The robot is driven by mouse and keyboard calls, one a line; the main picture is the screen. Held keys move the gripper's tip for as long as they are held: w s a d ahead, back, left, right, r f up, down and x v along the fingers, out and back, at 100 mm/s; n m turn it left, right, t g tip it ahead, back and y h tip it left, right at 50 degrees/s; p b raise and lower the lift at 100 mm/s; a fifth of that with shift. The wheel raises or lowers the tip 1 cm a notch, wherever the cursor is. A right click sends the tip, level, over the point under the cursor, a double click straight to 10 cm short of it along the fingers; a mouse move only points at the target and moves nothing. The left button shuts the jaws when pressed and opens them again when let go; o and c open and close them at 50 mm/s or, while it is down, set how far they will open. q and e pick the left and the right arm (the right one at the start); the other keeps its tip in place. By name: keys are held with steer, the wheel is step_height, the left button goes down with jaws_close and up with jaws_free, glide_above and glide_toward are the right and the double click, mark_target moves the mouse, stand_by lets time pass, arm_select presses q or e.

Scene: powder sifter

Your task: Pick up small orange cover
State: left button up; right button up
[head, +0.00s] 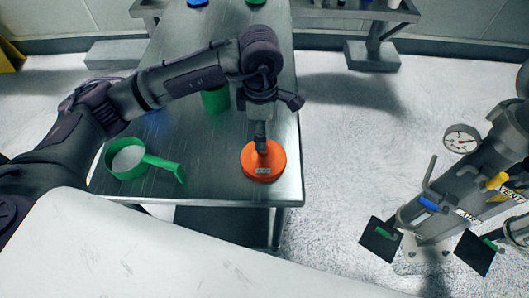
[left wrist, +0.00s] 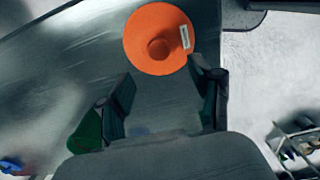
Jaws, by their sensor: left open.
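A round orange cover (head: 262,168) with a small white label lies flat near the front right corner of the metal table. My left gripper (head: 261,142) is over it, pointing down, and overlaps its middle in the head view. In the left wrist view the orange cover (left wrist: 148,26) has a round knob at its centre and lies ahead of the fingertips. My left gripper (left wrist: 168,92) is open there, with nothing between its fingers. I cannot tell whether a finger touches the cover. My right gripper is not in view.
A green cylinder (head: 215,100) stands behind my forearm. A blue item (head: 197,3) is at the far end. Machinery with a gauge (head: 461,139) stands at right.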

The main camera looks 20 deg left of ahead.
mark_target(263, 155)
arm_select(q)
steer(key=f+p, duration=0.1)
steer(key=f, duration=0.1)
steer(key=f+p, duration=0.1)
steer(key=f, duration=0.2)
steer(key=f+p, duration=0.1)
steer(key=f, duration=0.1)
steer(key=shift+d+f, duration=0.3)
steer(key=shift+f, duration=0.25)
steer(key=shift+w, duration=0.1)
steer(key=c, duration=0.5)
jaws_close()
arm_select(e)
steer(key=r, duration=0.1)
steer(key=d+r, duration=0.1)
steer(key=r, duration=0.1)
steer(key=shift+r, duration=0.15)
